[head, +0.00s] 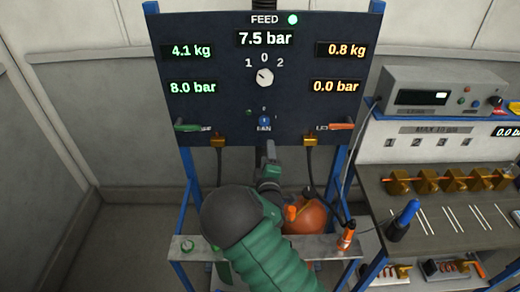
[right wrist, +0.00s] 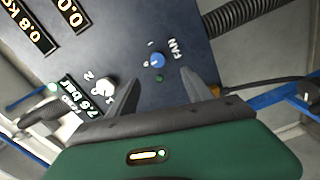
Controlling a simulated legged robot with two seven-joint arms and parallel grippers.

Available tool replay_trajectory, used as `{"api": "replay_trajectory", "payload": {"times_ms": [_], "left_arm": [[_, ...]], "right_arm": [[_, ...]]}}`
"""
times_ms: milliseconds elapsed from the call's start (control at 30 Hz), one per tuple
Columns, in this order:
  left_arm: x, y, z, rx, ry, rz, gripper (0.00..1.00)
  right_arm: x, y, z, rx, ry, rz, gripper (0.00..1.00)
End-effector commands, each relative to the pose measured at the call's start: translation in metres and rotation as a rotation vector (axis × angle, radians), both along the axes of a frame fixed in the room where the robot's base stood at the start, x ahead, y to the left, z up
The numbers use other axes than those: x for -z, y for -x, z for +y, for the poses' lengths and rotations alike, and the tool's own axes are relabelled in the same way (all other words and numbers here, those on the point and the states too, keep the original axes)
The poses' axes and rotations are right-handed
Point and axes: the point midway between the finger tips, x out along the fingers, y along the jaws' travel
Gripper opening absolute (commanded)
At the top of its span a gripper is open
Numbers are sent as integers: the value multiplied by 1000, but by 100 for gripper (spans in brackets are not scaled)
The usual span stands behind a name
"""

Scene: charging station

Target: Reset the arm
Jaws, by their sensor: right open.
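My right arm comes in from the bottom of the head view. My right gripper (head: 270,150) points up at the dark control panel (head: 225,65), just below the blue FAN knob (head: 264,120). In the right wrist view, my right gripper (right wrist: 163,82) is open with nothing between its two fingers. The FAN knob (right wrist: 157,60) lies beyond the gap between them; the fingers look apart from it. My left gripper is not in view.
Below the panel are a grey ledge (head: 200,247) and an orange rounded tank (head: 308,218), partly hidden by my arm. Hoses hang from brass fittings (head: 310,140). A bench (head: 440,190) with brass blocks and a blue-handled tool (head: 404,220) stands right. Floor at left is clear.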

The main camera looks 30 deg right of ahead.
Motion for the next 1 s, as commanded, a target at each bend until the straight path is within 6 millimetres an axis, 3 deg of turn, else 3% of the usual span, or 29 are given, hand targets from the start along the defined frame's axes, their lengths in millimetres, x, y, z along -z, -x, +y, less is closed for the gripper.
{"api": "replay_trajectory", "payload": {"times_ms": [167, 267, 367, 433, 500, 600, 700, 800, 1000], "left_arm": [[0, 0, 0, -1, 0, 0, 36], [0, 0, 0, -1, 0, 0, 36], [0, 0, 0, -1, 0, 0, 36], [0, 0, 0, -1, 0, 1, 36], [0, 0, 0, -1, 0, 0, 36], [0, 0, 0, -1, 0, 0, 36], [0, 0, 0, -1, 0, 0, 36], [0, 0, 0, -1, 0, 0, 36], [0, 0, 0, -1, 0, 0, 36]], "right_arm": [[1, 3, 2, 2, -21, 4, 59], [23, 14, 6, 25, -210, 54, 59], [63, 44, 38, 70, -597, 171, 59], [84, 80, 84, 114, -890, 294, 59], [92, 124, 128, 171, -1104, 427, 59], [91, 190, 171, 275, -1268, 597, 59], [86, 240, 190, 376, -1319, 707, 59], [84, 265, 195, 438, -1325, 758, 59], [84, 270, 196, 451, -1324, 767, 59]]}}
